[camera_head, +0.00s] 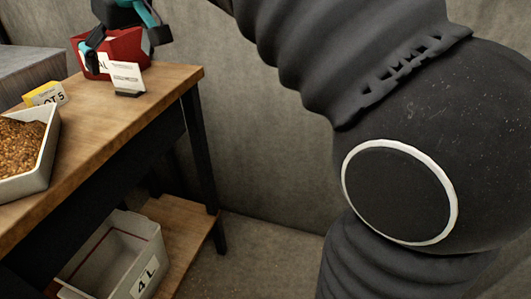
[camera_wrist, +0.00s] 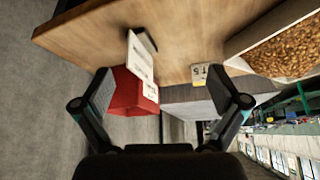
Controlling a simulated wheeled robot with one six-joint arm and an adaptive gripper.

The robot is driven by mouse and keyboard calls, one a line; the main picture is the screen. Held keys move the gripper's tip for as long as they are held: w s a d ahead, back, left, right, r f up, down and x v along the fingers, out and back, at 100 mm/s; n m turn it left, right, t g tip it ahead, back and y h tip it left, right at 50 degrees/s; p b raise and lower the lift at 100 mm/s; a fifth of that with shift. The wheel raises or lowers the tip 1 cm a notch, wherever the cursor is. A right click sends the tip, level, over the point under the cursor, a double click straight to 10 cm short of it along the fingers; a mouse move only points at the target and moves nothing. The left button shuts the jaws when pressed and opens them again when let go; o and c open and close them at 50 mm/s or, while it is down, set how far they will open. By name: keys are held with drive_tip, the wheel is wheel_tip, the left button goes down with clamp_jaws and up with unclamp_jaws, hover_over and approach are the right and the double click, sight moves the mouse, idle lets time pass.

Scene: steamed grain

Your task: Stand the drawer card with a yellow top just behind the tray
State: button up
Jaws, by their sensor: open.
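The drawer card with a yellow top (camera_head: 47,95), marked "LOT 5", stands on the wooden table just behind the white tray (camera_head: 42,165) of brown grain. Its lower part is partly hidden by the tray rim in the head view, and I cannot tell whether they touch. The card (camera_wrist: 199,75) also shows in the wrist view, beside the tray (camera_wrist: 240,66). My gripper (camera_head: 122,42) is open and empty, up at the far end of the table by the red bin. In the wrist view, the card lies within the span of my gripper (camera_wrist: 161,76), nearer the right finger.
A white card in a dark stand (camera_head: 127,79) stands on the table before the red bin (camera_head: 122,52). A grey block (camera_head: 35,70) is at the far left. A white bin marked "4 L" (camera_head: 150,245) sits on the lower shelf. The table's right strip is clear.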

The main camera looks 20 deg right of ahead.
drive_tip(key=s+d+f+m+h, duration=0.1)
drive_tip(key=s+d+f+m, duration=0.2)
drive_tip(key=s+d+f, duration=0.6)
drive_tip(key=s+d+f+m+h, duration=0.2)
drive_tip(key=s+d+f+m, duration=0.1)
drive_tip(key=s+d+f, duration=0.6)
drive_tip(key=s+f, duration=0.3)
drive_tip(key=f, duration=0.3)
drive_tip(key=shift+s+d+f+t, duration=0.25)
drive_tip(key=shift+s+d+t, duration=0.05)
drive_tip(key=shift+t, duration=0.1)
